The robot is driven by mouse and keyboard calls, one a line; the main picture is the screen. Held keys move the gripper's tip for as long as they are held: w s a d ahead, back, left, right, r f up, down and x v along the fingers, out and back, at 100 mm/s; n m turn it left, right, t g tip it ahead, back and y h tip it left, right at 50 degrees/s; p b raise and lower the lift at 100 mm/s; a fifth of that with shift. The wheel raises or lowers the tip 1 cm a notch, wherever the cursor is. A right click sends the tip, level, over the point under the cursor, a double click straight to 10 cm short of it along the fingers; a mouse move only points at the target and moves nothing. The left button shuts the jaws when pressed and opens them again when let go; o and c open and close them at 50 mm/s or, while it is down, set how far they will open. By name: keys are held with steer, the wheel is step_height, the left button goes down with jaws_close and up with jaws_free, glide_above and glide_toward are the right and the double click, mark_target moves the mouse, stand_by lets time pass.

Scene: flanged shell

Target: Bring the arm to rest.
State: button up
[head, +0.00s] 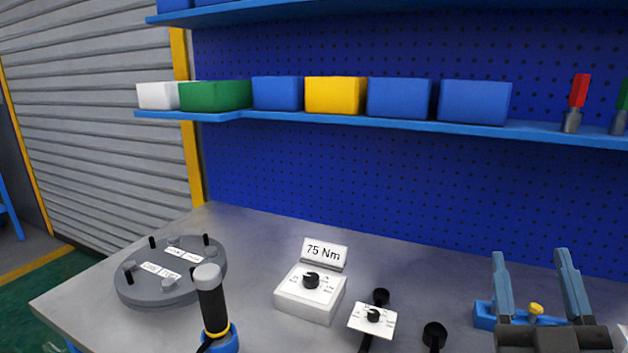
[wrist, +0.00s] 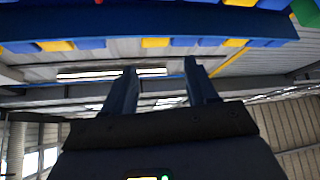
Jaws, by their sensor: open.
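My gripper (head: 531,290) is at the lower right of the head view, its two blue-grey fingers pointing up and spread apart with nothing between them. In the wrist view my gripper (wrist: 161,88) is also open and empty, with the ceiling and the underside of the shelves behind it. My gripper appears in front of the right part of the workbench (head: 250,235); how far above the top it is I cannot tell.
A round grey flanged shell (head: 172,285) with bolts and labels sits at the left. Nearby are a black-handled tool (head: 212,305), a white dial box (head: 310,295) with a "75 Nm" sign (head: 324,253), and a small dial plate (head: 372,318). A blue fixture (head: 484,315) is beside my gripper. A shelf (head: 405,122) holds bins.

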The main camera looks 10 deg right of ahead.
steer(key=s+a+f+m+g+y, duration=0.25)
steer(key=s+a+f, duration=0.25)
steer(key=s+f, duration=0.25)
steer(key=s+a+f+n+g+y, duration=0.1)
steer(key=s+f+g+y, duration=0.2)
steer(key=s, duration=0.7)
steer(key=s+a+f+n+g+y, duration=0.1)
steer(key=s+f+g+y, duration=0.2)
steer(key=s+f, duration=0.4)
steer(key=s, duration=0.4)
steer(key=shift+s+a+f, duration=0.2)
steer(key=shift+f, duration=0.1)
steer(key=shift+n, duration=0.25)
